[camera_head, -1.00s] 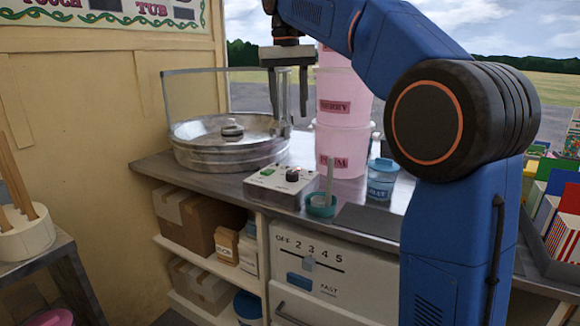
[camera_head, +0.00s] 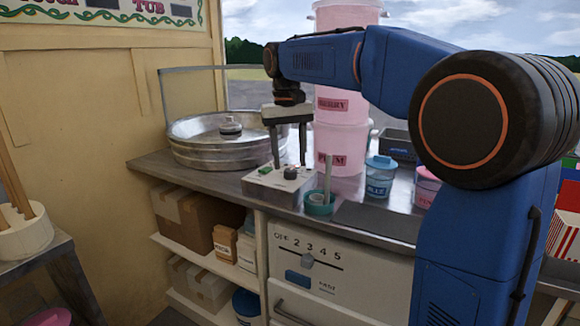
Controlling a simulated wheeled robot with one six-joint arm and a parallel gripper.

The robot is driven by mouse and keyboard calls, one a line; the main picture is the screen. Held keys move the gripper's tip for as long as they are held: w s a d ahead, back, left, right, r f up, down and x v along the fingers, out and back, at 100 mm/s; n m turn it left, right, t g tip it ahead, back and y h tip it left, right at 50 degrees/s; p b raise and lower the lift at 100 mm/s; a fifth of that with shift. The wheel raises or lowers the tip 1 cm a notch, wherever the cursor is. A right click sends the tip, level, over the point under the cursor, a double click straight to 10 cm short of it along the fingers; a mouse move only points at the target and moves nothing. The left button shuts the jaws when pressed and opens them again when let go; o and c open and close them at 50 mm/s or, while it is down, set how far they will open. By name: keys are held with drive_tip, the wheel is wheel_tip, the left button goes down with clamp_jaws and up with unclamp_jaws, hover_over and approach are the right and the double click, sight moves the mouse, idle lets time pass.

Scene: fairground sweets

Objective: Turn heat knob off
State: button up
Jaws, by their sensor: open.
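A black round knob (camera_head: 290,173) sits on top of a small pale control box (camera_head: 275,187), beside a green button (camera_head: 264,171). The box stands at the front edge of the metal counter. My gripper (camera_head: 289,165) points straight down over the box with its two fingers apart and nothing held. In the picture its fingertips are to the left and right of the knob, close to its height. I cannot tell whether they touch it. The box's small lettering and the knob's mark are too small to read.
A round metal floss pan (camera_head: 205,153) with a clear guard is left of the box. A teal cup (camera_head: 318,207) with a stick stands just right of it. Stacked pink tubs (camera_head: 340,147) and a blue jar (camera_head: 380,180) are behind. A slider panel (camera_head: 335,268) is below.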

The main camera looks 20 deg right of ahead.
sight(290, 174)
drive_tip(key=shift+f, duration=1.4)
drive_tip(key=c, duration=1)
drive_tip(key=shift+d, duration=0.1)
drive_tip(key=shift+c, duration=0.2)
drive_tip(key=shift+n, duration=0.3)
drive_tip(key=n, duration=0.5)
drive_tip(key=shift+n, duration=0.3)
drive_tip(key=n, duration=0.5)
drive_tip(key=shift+d+n+t, duration=0.1)
drive_tip(key=shift+n+t, duration=0.2)
drive_tip(key=shift+r, duration=0.1)
